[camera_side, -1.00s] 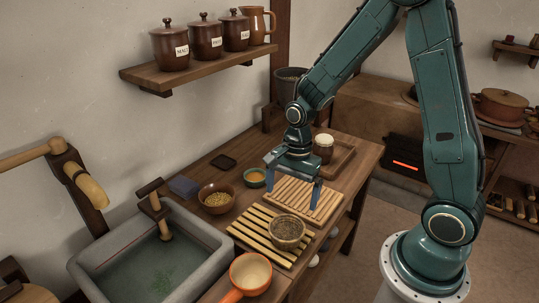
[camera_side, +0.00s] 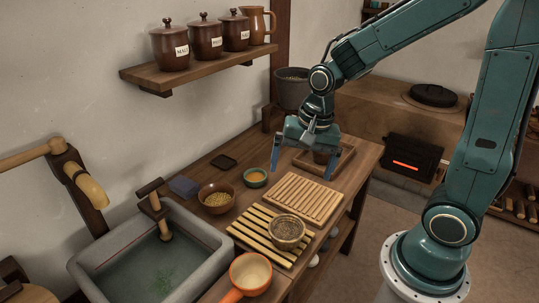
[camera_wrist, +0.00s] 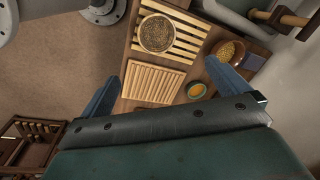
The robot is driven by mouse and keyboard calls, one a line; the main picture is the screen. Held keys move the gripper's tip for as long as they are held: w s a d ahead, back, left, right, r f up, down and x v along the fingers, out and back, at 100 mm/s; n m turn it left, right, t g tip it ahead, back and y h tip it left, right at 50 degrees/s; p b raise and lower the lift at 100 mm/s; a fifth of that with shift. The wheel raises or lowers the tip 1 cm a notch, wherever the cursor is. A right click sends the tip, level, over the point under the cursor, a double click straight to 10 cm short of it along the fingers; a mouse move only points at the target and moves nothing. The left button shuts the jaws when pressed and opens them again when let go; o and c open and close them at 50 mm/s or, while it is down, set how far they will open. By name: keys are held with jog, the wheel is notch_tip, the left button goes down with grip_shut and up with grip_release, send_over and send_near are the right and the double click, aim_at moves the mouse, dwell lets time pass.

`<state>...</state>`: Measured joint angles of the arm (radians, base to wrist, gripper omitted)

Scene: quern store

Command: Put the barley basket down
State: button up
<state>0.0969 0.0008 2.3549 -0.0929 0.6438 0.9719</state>
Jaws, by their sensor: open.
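The barley basket (camera_side: 287,232), small and round with brownish grain in it, sits upright on a rack of wide pale slats (camera_side: 250,229). In the wrist view the basket (camera_wrist: 157,34) is at the top, with the rack (camera_wrist: 189,38) showing around it. My gripper (camera_side: 302,173) is open and empty. It is above the back of the bench, behind the basket and apart from it. In the wrist view, my gripper's two blue fingers (camera_wrist: 166,75) are spread wide, with nothing between them and the basket beyond.
A finely ribbed board (camera_side: 305,198) lies just behind the slatted rack and is bare. A bowl of yellow grain (camera_side: 216,199) and a small green bowl (camera_side: 255,178) stand to the left. An orange-handled pan (camera_side: 250,273) is in front, beside the stone sink (camera_side: 90,270).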

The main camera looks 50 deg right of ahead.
jog(key=s+r+n+t, duration=0.4)
jog(key=s+r+n, duration=0.7)
jog(key=s, duration=0.1)
jog(key=shift+a+r+n+h, duration=0.3)
jog(key=shift+a, duration=0.1)
